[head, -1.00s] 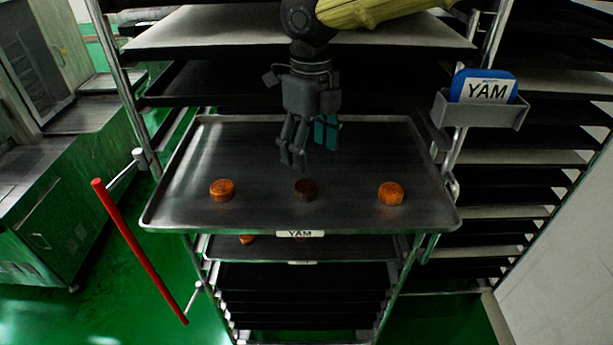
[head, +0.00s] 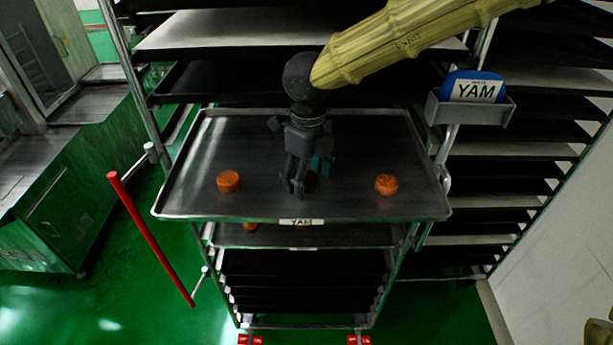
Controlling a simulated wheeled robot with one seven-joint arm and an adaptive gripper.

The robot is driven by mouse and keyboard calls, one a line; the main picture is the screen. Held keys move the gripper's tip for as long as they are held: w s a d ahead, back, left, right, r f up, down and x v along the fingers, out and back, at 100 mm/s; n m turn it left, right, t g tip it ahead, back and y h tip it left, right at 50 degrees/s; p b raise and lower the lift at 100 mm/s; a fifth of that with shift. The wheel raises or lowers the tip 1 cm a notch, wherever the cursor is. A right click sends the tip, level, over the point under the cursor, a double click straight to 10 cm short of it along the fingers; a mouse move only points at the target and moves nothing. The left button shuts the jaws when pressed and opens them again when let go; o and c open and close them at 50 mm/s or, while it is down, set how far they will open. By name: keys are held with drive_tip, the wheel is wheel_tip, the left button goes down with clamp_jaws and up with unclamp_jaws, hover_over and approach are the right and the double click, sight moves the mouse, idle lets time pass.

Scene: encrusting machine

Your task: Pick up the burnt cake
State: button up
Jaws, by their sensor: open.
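The burnt cake (head: 313,183) is a dark brown round cake in the middle of the metal tray (head: 230,139). It is partly hidden behind my gripper in the head view. My gripper (head: 300,188) is open and points down right at the dark cake, with its fingers low over the tray. I cannot tell whether the fingers touch the cake or stand around it. An orange-brown cake (head: 228,181) sits to the left, and another orange-brown cake (head: 386,185) sits to the right.
The tray rests on a metal rack with shelves close above and a lower tray (head: 340,236) beneath. A holder with a blue YAM card (head: 473,87) is on the right post. A red bar (head: 150,238) sticks out at the left.

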drive_tip(key=shift+s+d+r, duration=0.15)
drive_tip(key=shift+s, duration=0.25)
drive_tip(key=shift+c, duration=1.2)
drive_tip(key=shift+w, duration=0.2)
drive_tip(key=c, duration=0.9)
drive_tip(key=shift+s, duration=0.1)
